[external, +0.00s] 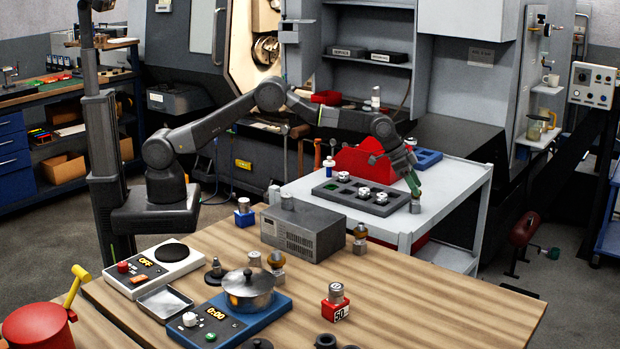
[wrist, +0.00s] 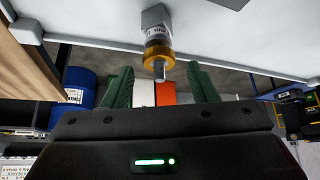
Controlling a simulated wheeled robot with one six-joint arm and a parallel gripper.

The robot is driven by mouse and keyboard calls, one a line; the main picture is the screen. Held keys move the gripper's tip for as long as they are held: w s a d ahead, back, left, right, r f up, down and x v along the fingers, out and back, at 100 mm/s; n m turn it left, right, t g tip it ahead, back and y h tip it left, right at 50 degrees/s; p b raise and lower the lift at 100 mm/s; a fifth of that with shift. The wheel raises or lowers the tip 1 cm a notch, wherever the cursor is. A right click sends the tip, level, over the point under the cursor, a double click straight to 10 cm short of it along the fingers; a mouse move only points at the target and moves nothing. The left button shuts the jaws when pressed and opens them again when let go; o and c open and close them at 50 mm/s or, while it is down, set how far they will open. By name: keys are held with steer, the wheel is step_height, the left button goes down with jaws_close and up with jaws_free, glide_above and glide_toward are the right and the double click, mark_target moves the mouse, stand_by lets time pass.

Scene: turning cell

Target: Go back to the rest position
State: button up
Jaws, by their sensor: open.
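My gripper (external: 415,186) is at the end of my outstretched arm, over the right end of a dark pocketed tray (external: 338,192) on a white cart (external: 455,185). In the wrist view my gripper (wrist: 162,88) has its two green fingers spread apart, with nothing held between them. A part with a grey block end, a white label and a brass-coloured ring (wrist: 158,52) shows just beyond the fingertips. I cannot tell whether the fingers touch it. A small silver part (external: 415,206) is close below the gripper in the external view.
A red bin (external: 365,160) stands behind the tray, near my forearm.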

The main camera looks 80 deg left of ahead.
steer(key=b+v, duration=0.2)
steer(key=v, duration=0.8)
steer(key=p+x, duration=0.2)
steer(key=x, duration=1)
steer(key=shift+s+f+p, duration=0.1)
steer(key=shift+f+p, duration=0.15)
steer(key=shift+p, duration=0.1)
step_height(320, 180, up, 11)
steer(key=shift+f+b, duration=0.15)
steer(key=shift+b, duration=0.5)
steer(key=s+d+m+h, duration=0.1)
steer(key=s+d, duration=0.4)
steer(key=d, duration=0.5)
steer(key=s+d+f+m+g, duration=0.15)
steer(key=s+d, duration=0.35)
steer(key=d, duration=0.6)
steer(key=s+d+m+h, duration=0.1)
steer(key=s+d+m, duration=0.1)
steer(key=s+d, duration=0.6)
steer(key=s+d+m+g+h, duration=0.1)
steer(key=s+d+m, duration=0.3)
steer(key=s+d, duration=1.9)
steer(key=shift+d+f+g+h, duration=0.35)
steer(key=shift+d+g, duration=0.1)
steer(key=shift+d, duration=0.1)
